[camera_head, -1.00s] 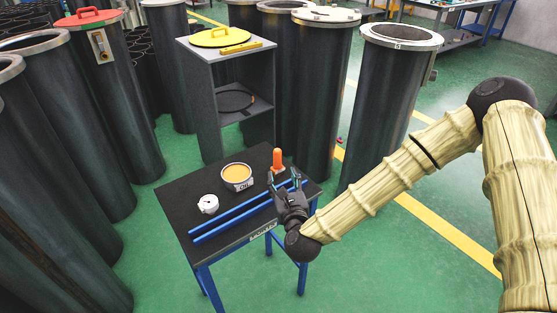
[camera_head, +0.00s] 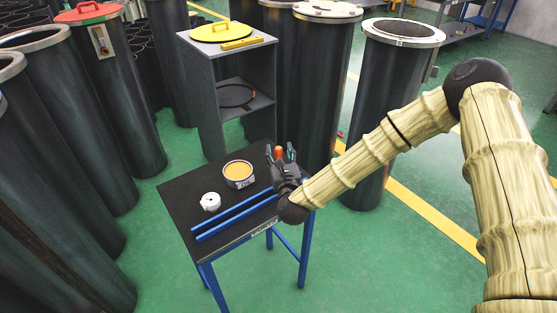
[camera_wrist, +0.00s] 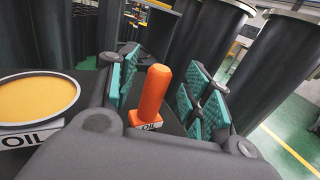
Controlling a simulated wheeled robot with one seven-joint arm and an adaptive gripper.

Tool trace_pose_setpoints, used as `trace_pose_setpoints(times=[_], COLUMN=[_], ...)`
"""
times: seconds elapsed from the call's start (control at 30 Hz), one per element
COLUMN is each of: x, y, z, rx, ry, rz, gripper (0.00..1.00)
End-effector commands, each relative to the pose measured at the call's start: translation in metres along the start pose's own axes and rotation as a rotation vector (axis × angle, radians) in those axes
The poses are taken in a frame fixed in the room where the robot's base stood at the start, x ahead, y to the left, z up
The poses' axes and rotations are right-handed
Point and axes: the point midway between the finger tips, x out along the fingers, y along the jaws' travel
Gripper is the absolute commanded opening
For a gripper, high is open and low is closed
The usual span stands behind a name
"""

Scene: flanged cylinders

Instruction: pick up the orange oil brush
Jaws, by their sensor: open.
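The orange oil brush (camera_wrist: 152,95) stands upright between the open jaws of my gripper (camera_wrist: 165,88) in the wrist view. Its orange handle rises from a base with an "OIL" label. The teal finger pads stand on either side of the handle, with gaps visible. In the head view, my gripper (camera_head: 282,156) is at the table's right rear, and only part of the orange handle (camera_head: 279,152) shows between the fingers. The brush's base is hidden there by the gripper.
A tin of yellow oil (camera_head: 239,174) and a white round gauge (camera_head: 210,201) stand on the dark table (camera_head: 180,190). Two blue rods (camera_head: 232,217) lie along its front. A grey shelf cabinet (camera_head: 209,100) and tall dark cylinders (camera_head: 388,110) stand behind.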

Motion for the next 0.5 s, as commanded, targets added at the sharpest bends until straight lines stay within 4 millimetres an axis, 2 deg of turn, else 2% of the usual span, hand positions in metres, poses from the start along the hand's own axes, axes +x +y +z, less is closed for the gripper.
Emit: trace_pose_setpoints(times=[0.2, 0.5], x=[0.021, 0.024], y=[0.0, 0.0], z=[0.0, -0.001], rx=[-0.002, -0.001], ry=[-0.001, 0.0], rz=[0.0, 0.0], gripper=[0.5, 0.48])
